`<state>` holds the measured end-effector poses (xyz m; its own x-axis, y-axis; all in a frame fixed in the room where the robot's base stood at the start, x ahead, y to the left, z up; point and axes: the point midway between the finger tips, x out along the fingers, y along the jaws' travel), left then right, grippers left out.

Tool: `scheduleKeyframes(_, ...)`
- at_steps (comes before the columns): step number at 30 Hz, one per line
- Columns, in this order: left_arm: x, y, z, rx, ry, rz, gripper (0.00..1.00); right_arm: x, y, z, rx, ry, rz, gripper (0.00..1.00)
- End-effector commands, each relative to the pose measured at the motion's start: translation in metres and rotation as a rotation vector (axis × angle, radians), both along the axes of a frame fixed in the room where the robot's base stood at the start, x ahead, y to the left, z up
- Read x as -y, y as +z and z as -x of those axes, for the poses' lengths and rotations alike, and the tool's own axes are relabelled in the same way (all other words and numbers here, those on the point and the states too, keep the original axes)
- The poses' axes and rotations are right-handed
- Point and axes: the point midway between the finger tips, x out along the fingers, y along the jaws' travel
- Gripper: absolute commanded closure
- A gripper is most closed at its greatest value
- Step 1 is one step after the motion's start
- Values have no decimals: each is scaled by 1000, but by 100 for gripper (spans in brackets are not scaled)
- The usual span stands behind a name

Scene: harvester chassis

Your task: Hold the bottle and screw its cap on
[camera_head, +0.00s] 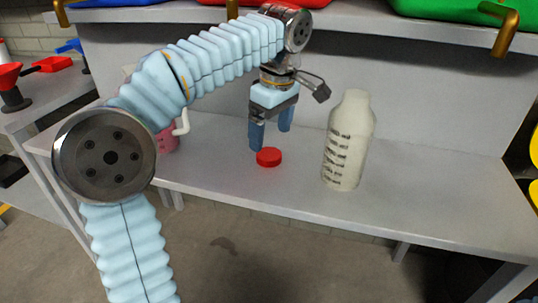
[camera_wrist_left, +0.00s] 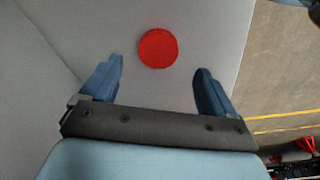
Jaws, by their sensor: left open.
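A cream bottle (camera_head: 347,142) with dark markings stands upright on the grey bench, its top without a cap. A red cap (camera_head: 268,157) lies on the bench to the left of the bottle. My left gripper (camera_head: 270,143) is open and points down just above and behind the cap. In the left wrist view the cap (camera_wrist_left: 158,48) lies beyond the two blue fingertips (camera_wrist_left: 160,68), roughly centred between them and not touched.
The grey bench (camera_head: 420,205) is clear right of the bottle. A pink mug (camera_head: 166,140) stands at the left, partly behind my arm. A shelf with green and red bins (camera_head: 455,10) runs above. The bench's front edge is close to the cap.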

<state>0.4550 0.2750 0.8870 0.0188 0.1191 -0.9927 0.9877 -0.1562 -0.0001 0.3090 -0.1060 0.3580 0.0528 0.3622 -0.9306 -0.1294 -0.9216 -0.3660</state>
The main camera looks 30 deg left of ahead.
Motion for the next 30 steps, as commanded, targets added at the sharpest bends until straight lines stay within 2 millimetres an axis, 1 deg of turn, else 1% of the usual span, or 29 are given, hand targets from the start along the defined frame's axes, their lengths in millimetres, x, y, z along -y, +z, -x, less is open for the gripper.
scheduleKeyframes(11, -1, -5, 0, -1, 0, 0, 11, 0, 0, 0, 0, 0, 0, 17)
scheduleKeyframes(14, -2, -16, -1, -4, 1, -1, 11, 0, 0, 0, 0, 0, 0, 17)
scheduleKeyframes(18, -4, -38, -3, -4, 1, -1, 11, 0, 0, 0, 0, 0, 0, 17)
scheduleKeyframes(21, -5, -48, -3, -2, 1, 0, 11, 0, 1, 0, 0, 0, 0, 17)
scheduleKeyframes(24, -5, -53, -4, -1, 0, 0, 11, 0, 1, 0, 0, 0, 0, 17)
scheduleKeyframes(30, -5, -54, -4, 0, 0, 0, 11, 0, 1, 0, 0, 0, 0, 17)
